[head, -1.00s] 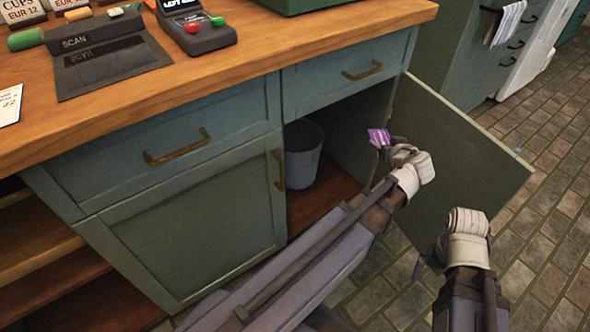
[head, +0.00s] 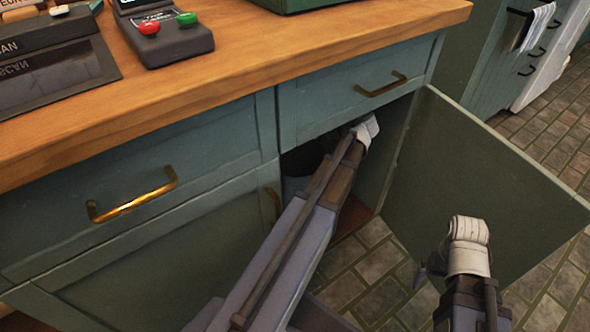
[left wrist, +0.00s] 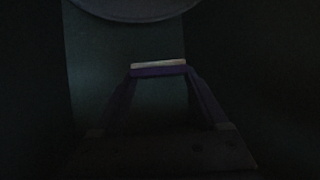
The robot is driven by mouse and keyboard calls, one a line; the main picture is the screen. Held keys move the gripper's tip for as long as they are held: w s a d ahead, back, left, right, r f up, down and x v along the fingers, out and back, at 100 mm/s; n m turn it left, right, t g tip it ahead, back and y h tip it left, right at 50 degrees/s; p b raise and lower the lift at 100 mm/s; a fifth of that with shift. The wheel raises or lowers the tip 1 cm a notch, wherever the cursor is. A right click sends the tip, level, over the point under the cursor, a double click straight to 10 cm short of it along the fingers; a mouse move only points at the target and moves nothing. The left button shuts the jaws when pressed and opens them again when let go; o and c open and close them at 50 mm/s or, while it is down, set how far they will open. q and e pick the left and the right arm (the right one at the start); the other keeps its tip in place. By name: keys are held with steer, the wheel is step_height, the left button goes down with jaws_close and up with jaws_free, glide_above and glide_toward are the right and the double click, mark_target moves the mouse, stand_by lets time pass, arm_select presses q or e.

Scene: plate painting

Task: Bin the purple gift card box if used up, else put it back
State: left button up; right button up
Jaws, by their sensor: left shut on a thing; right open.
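The purple gift card box (left wrist: 158,71) shows edge-on in the dark left wrist view, between the fingertips of my left gripper (left wrist: 160,77). The gripper is shut on it. In the head view my left forearm reaches into the open cabinet under the counter, and its hand and the box are hidden there. The grey bin (head: 292,187) stands inside the cabinet, mostly covered by my arm. A curved rim, probably the bin's, crosses the top of the left wrist view. My right gripper (head: 423,274) is open and empty, low in front of the cabinet door, partly hidden by its own wrist.
The cabinet door (head: 475,180) stands open to the right. A drawer with a brass handle (head: 382,84) is just above the opening. A card terminal (head: 165,35) and a scan stand (head: 50,75) are on the wooden counter (head: 270,75).

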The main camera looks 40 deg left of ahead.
arm_select(q)
steer(key=shift+a, duration=0.1)
step_height(320, 180, down, 6)
steer(key=b, duration=0.6)
steer(key=o, duration=1.2)
steer(key=shift+o, duration=0.2)
steer(key=shift+r, duration=0.1)
steer(key=p+v, duration=0.3)
steer(key=v, duration=0.5)
steer(key=shift+p, duration=0.4)
